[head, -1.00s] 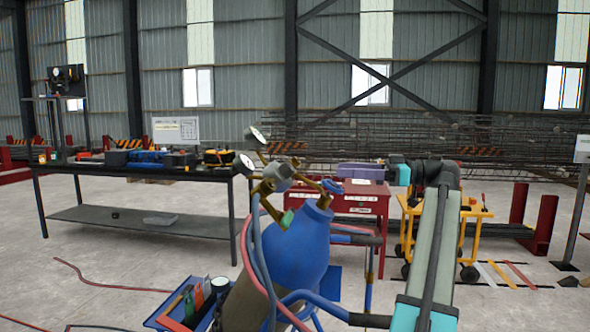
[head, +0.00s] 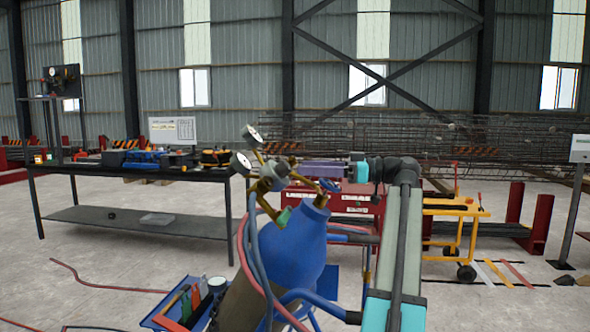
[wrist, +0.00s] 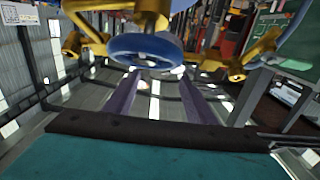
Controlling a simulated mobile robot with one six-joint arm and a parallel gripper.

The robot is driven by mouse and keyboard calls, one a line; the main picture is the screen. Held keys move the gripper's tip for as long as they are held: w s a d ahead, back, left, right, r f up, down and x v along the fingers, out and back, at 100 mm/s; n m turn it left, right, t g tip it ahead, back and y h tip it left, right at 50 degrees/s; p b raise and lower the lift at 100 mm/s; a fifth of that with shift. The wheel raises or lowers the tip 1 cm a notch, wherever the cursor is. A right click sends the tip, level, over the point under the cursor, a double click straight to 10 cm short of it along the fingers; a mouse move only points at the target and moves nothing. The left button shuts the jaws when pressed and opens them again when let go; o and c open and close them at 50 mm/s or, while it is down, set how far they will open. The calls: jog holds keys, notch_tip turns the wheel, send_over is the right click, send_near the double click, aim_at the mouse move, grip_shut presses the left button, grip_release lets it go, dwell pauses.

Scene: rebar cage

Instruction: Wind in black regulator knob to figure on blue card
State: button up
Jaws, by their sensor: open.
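The regulator (head: 268,178), a brass and grey fitting with two white-faced gauges (head: 252,134), sits on top of the blue gas cylinder (head: 292,245). A blue handwheel (head: 330,186) is beside it. I cannot pick out a blue card. My gripper (head: 302,170) comes in from the right, its purple fingers level and pointing at the regulator. In the wrist view, the open, empty fingers (wrist: 160,85) lie below the blue handwheel (wrist: 145,50), with brass fittings (wrist: 85,30) around it.
Red and blue hoses (head: 250,250) hang beside the cylinder. A blue tray (head: 180,310) with tools stands low at the front. A black workbench (head: 130,175) is at the left, a red cabinet (head: 357,203) behind the cylinder, and a yellow cart (head: 460,210) at the right.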

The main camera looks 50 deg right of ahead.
aim_at(289, 167)
jog(key=shift+x, duration=2.35)
jog(key=c, duration=1)
jog(key=shift+c, duration=0.2)
